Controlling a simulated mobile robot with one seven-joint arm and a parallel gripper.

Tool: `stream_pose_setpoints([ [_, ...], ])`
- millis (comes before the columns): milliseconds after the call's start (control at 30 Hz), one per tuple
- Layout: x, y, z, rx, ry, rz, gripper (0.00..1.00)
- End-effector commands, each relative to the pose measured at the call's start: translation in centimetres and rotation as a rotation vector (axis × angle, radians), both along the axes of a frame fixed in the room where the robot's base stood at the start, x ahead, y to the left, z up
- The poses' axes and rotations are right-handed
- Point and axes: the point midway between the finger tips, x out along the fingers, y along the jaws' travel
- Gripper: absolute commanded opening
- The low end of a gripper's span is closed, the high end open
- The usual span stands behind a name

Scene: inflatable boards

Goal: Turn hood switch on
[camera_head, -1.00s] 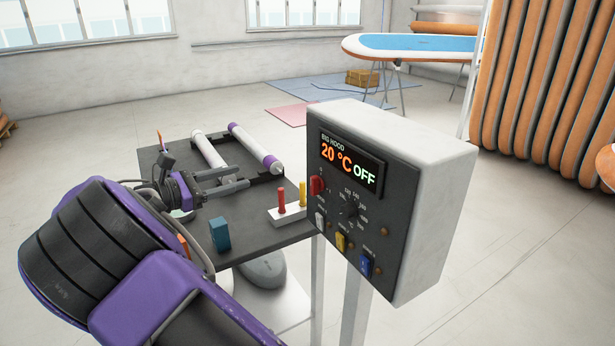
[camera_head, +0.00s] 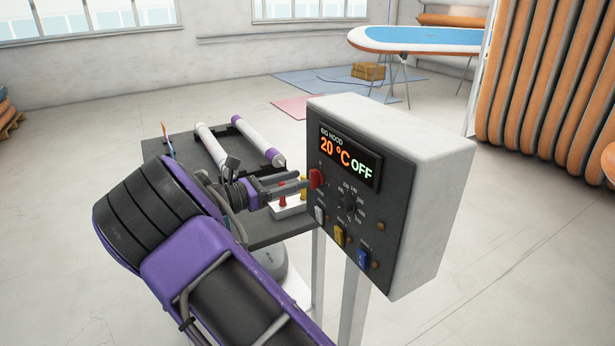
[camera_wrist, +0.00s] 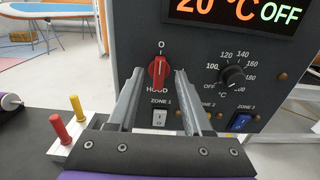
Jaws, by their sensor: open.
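The hood switch is a red rotary knob (camera_head: 317,178) at the upper left of the dark control panel (camera_head: 399,220). In the wrist view the red knob (camera_wrist: 158,72) stands upright, its marker toward the "O", with "HOOD" printed below. The display (camera_head: 349,160) reads "20 °C OFF". My gripper (camera_head: 306,181) is open and points at the panel. In the wrist view its two fingers (camera_wrist: 155,78) reach forward on either side of the red knob. I cannot tell whether they touch it.
A black temperature dial (camera_wrist: 233,76) sits right of the knob. White (camera_head: 320,214), yellow (camera_head: 339,235) and blue (camera_head: 363,258) zone switches are below. A dark table (camera_head: 265,233) beside the panel holds rollers and a white block (camera_wrist: 66,146) with red and yellow pegs.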

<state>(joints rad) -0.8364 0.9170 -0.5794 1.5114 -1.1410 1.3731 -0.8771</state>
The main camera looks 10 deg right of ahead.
Motion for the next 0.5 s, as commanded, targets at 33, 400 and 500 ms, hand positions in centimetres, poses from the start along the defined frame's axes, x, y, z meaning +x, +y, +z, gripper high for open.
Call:
stream_pose_setpoints([
  [33,0.2,-0.9,0.0,-0.001,0.0,-0.003,0.5],
  [400,1.2,-3.8,0.0,0.0,0.0,0.0,0.5],
  [500,1.2,-3.8,0.0,0.0,0.0,0.0,0.5],
])
